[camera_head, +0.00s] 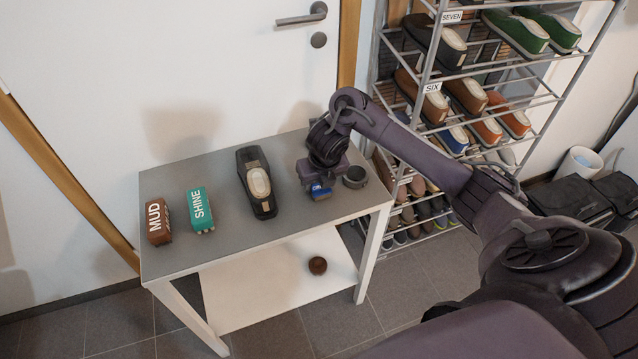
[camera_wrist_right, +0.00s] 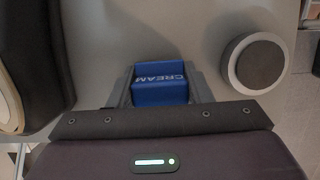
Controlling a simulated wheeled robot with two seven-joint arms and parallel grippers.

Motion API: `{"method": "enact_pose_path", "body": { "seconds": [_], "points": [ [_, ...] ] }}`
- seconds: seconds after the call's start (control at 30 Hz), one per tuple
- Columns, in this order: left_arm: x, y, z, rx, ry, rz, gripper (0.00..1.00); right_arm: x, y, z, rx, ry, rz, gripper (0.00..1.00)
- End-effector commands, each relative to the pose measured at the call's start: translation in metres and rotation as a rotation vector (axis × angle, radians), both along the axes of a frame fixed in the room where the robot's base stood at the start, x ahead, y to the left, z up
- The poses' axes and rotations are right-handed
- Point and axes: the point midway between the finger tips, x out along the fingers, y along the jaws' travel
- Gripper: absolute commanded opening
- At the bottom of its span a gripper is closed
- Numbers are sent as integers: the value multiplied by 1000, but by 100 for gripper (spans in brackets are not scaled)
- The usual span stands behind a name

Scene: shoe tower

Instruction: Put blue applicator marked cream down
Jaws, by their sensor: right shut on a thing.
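The blue applicator marked CREAM (camera_wrist_right: 160,88) sits between the fingers of my right gripper (camera_wrist_right: 162,92) in the right wrist view. In the head view the blue applicator (camera_head: 320,192) shows below my right gripper (camera_head: 316,184), at the right part of the grey table top (camera_head: 215,237). The right gripper is shut on it and points down. The applicator is at or just above the table surface; I cannot tell whether it touches. The gripper hides part of it. My left gripper is not in view.
A black shoe (camera_head: 257,181) stands left of the gripper. A round dark tin (camera_head: 355,177) is close on its right. A brown MUD brush (camera_head: 158,221) and a green SHINE brush (camera_head: 200,210) stand further left. A shoe rack (camera_head: 432,89) is behind right.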

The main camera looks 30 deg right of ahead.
Motion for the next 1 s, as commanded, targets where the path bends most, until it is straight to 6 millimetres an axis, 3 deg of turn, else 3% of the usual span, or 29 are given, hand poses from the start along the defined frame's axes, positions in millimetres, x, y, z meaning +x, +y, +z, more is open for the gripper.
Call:
{"method": "enact_pose_path", "body": {
  "seconds": [0.17,0.2,0.37,0.7,1.0],
  "points": [
    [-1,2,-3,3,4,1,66,0,0,-4,0,0,0,24],
    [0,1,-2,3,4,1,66,0,0,-3,0,0,0,48],
    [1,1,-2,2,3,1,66,0,0,-3,0,0,0,67],
    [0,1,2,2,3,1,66,0,0,2,1,0,0,67],
    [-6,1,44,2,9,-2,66,-13,1,60,-5,-3,2,67]
  ]
}}
